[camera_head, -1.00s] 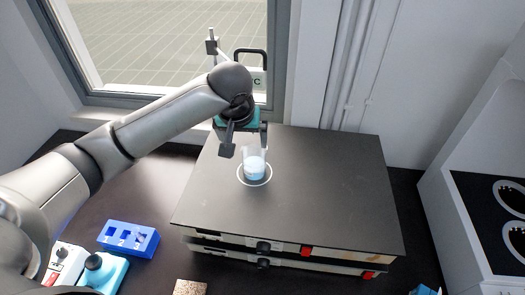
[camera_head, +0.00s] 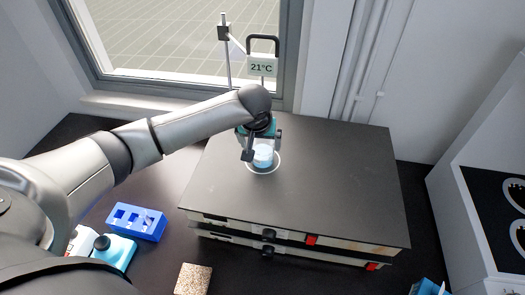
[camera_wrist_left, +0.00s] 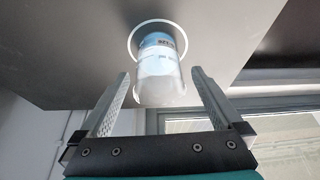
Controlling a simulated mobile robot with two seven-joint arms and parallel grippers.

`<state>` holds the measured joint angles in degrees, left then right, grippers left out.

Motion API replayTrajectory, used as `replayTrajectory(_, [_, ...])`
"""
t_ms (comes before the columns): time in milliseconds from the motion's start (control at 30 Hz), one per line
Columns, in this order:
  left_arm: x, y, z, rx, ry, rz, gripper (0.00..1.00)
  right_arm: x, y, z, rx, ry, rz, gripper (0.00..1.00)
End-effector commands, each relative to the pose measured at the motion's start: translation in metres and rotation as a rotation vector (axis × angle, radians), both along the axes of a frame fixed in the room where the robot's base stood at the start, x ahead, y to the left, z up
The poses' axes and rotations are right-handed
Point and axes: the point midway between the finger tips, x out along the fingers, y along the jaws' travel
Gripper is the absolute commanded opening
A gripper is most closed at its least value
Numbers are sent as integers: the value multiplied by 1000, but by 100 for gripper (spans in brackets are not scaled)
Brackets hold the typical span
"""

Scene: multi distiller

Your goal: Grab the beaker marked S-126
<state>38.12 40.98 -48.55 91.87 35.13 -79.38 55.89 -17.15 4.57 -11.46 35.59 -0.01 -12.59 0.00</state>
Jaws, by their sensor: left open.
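A small clear beaker (camera_head: 263,156) with light blue contents stands upright on a white ring on the dark platform. My left gripper (camera_head: 263,147) is open at the beaker, with one finger on each side. In the left wrist view the open fingers (camera_wrist_left: 161,75) flank the beaker, with visible gaps on both sides, so it is not gripped. The gripper partly hides the beaker's top in the head view. My right gripper is not in view.
The dark platform (camera_head: 330,180) is otherwise clear around the ring. A stand with a 21°C sign (camera_head: 262,66) is behind my arm by the window. A blue rack (camera_head: 136,222), a teal device (camera_head: 114,251) and a speckled block (camera_head: 193,279) lie in front on the left.

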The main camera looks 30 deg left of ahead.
Motion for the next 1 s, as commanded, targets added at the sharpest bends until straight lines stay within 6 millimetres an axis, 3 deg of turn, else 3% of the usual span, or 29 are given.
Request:
replayTrajectory(300, [14,2,-34,1,0,2,100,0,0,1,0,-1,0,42])
replayTrajectory(667, [16,3,-40,0,-1,0,100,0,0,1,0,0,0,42])
replayTrajectory(1000, [16,3,-40,1,-1,0,64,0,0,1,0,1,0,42])
